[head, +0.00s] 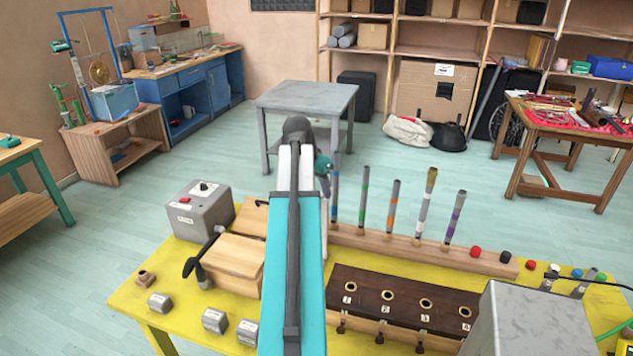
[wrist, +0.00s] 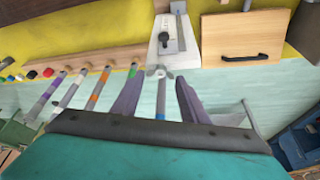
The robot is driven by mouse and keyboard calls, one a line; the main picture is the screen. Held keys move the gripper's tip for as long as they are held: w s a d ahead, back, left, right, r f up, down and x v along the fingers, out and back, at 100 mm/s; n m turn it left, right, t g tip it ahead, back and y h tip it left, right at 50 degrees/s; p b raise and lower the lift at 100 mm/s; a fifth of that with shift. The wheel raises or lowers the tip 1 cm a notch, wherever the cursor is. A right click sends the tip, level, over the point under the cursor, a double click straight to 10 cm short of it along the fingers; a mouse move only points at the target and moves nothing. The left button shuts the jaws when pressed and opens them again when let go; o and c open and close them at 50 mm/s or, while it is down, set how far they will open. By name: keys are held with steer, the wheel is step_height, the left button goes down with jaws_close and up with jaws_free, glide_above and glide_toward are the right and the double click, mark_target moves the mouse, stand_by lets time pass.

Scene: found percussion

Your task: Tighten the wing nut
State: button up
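The wing nut (wrist: 160,72), small and grey with two side wings, shows in the wrist view at the edge of a pale plate (wrist: 161,52) with a dark slot and knob. My gripper (wrist: 161,80) is open; its two purple-grey fingers stand apart, one on each side of the wing nut in the picture. A gap shows between the nut and each finger, and I cannot tell how far the tips are from it in depth. In the head view my arm hides the wing nut and most of the gripper.
Several banded tubes (head: 424,203) stand in a wooden rail (head: 400,247) on the yellow table (head: 150,292). A wooden box (head: 232,256), a grey box (head: 199,208) and small metal blocks lie left of my arm; a dark block with holes (head: 405,300) lies right.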

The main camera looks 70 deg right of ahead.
steer(key=shift+d+f, duration=0.2)
steer(key=shift+f, duration=0.3)
steer(key=c, duration=0.6)
steer(key=shift+c, duration=0.2)
steer(key=shift+m, duration=0.3)
steer(key=shift+m+g+y, duration=0.3)
steer(key=shift+m+g, duration=0.5)
steer(key=shift+m, duration=1)
steer(key=shift+d, duration=0.1)
steer(key=shift+m+g+y, duration=0.5)
steer(key=shift+m+g, duration=0.1)
steer(key=shift+m, duration=1.4)
